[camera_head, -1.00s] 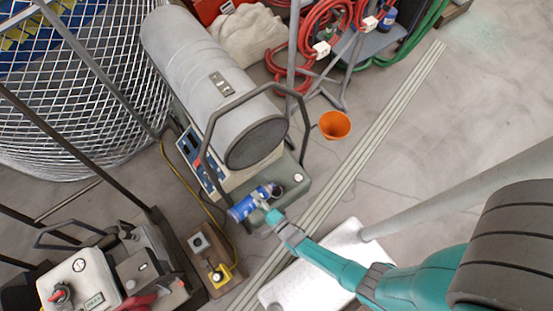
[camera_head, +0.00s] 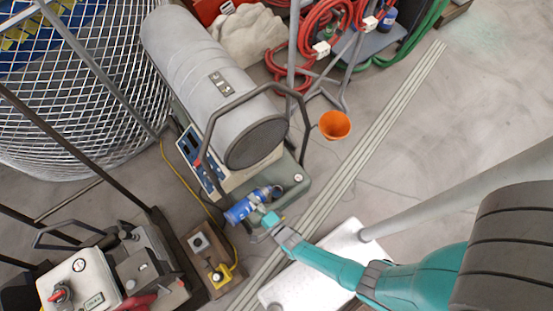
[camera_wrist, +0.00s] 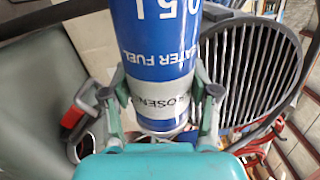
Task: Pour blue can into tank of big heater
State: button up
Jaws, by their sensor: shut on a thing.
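The blue can (camera_head: 241,210) is held tilted, nearly lying over, at the front end of the big heater (camera_head: 215,85). In the wrist view the can (camera_wrist: 155,45) fills the upper middle, with "heater fuel" lettering and a silver band. My gripper (camera_head: 266,212) is shut around it; in the wrist view the fingers (camera_wrist: 160,105) press both sides. The heater's grey-green tank (camera_head: 296,182) lies beneath the barrel, beside the can's right end. The tank opening is close to that end; whether the can's mouth is over it I cannot tell.
An orange funnel (camera_head: 335,125) stands to the right of the heater. Floor is open at right.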

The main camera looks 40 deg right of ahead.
jog(key=shift+a, duration=0.35)
dwell(0.3)
jog(key=shift+w+a, duration=0.1)
jog(key=shift+a, duration=0.05)
dwell(0.6)
jog(key=shift+d+m+b, duration=0.2)
jog(key=shift+d+m, duration=0.05)
jog(key=shift+m, duration=0.55)
jog(key=shift+d+m+b, duration=0.15)
jog(key=shift+d+m, duration=0.05)
jog(key=shift+m, duration=0.6)
dwell(1.1)
jog(key=shift+d+m+b, duration=0.4)
jog(key=shift+m+b, duration=0.1)
jog(key=shift+m, duration=0.1)
jog(key=shift+d+m+b, duration=0.4)
jog(key=shift+d+m, duration=0.1)
jog(key=shift+m, duration=0.3)
jog(key=shift+d+b, duration=0.1)
jog(key=shift+b, duration=0.2)
jog(key=shift+d+m+b, duration=0.15)
jog(key=shift+m+b, duration=0.15)
jog(key=shift+b, duration=0.1)
